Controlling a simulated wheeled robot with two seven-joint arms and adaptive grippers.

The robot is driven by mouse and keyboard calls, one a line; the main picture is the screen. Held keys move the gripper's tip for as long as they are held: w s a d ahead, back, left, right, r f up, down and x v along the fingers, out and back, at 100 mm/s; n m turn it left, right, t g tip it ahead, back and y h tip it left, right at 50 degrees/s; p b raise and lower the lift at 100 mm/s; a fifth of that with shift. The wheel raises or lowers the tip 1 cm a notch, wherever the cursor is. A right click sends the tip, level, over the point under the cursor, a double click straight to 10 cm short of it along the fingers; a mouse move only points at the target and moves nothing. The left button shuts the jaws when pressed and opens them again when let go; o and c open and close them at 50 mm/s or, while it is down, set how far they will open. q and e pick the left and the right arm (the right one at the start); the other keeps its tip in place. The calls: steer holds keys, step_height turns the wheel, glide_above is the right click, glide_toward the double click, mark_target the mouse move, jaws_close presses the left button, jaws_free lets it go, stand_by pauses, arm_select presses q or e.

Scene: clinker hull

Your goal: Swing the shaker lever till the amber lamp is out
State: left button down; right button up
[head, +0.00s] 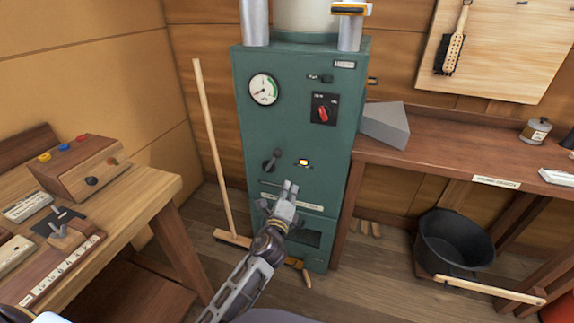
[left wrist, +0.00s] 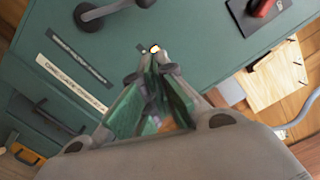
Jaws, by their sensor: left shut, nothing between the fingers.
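The green machine cabinet (head: 300,125) stands against the back wall. The shaker lever (head: 271,160), a dark knobbed arm on a round hub, is on its front, left of the amber lamp (head: 303,162). The lamp is lit. In the left wrist view the lever (left wrist: 100,12) is at the top left and the lamp (left wrist: 155,48) shows just beyond my fingertips. My left gripper (head: 290,188) is shut and empty, in front of the cabinet, below and right of the lever and apart from it. My right gripper is in neither view.
A red rotary switch (head: 324,112) and a gauge (head: 263,89) sit higher on the cabinet. A broom (head: 213,150) leans left of it. A workbench (head: 140,203) stands at left and a shelf counter (head: 450,155) at right. A black bucket (head: 453,250) is on the floor.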

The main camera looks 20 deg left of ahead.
arm_select(q)
steer(key=shift+w, duration=0.15)
steer(key=w+a+r, duration=0.2)
steer(key=w+a, duration=0.2)
steer(key=w, duration=0.6)
steer(key=shift+w, duration=0.25)
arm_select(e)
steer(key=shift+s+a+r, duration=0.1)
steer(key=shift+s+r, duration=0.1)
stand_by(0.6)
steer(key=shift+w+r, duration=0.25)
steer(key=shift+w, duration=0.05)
arm_select(q)
steer(key=shift+a, duration=0.1)
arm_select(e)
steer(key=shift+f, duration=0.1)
